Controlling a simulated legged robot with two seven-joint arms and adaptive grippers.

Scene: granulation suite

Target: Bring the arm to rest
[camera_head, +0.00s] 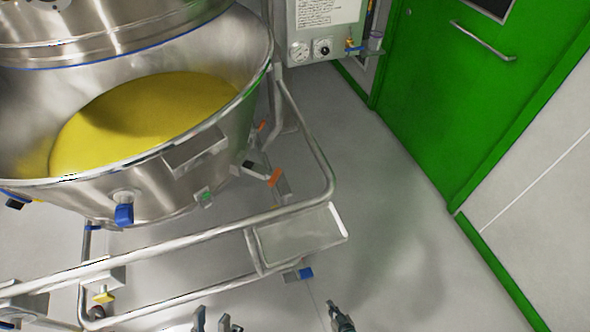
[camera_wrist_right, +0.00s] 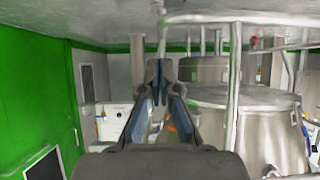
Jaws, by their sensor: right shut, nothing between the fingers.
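My right gripper (camera_head: 338,316) shows at the bottom edge of the head view, over bare floor, pointing away from me. In the right wrist view its two fingers (camera_wrist_right: 160,70) come together at the tips, with nothing between them. My left gripper (camera_head: 212,319) is at the bottom edge of the head view, left of the right one. Its fingertips stand apart and I see nothing between them. Most of both arms is out of the picture.
A steel bowl (camera_head: 150,190) holding yellow powder stands at the left on a tubular frame (camera_head: 200,240). A small steel tray (camera_head: 300,232) sits on the frame's right end. A green door (camera_head: 440,90) is at the right. The grey floor (camera_head: 400,240) between is clear.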

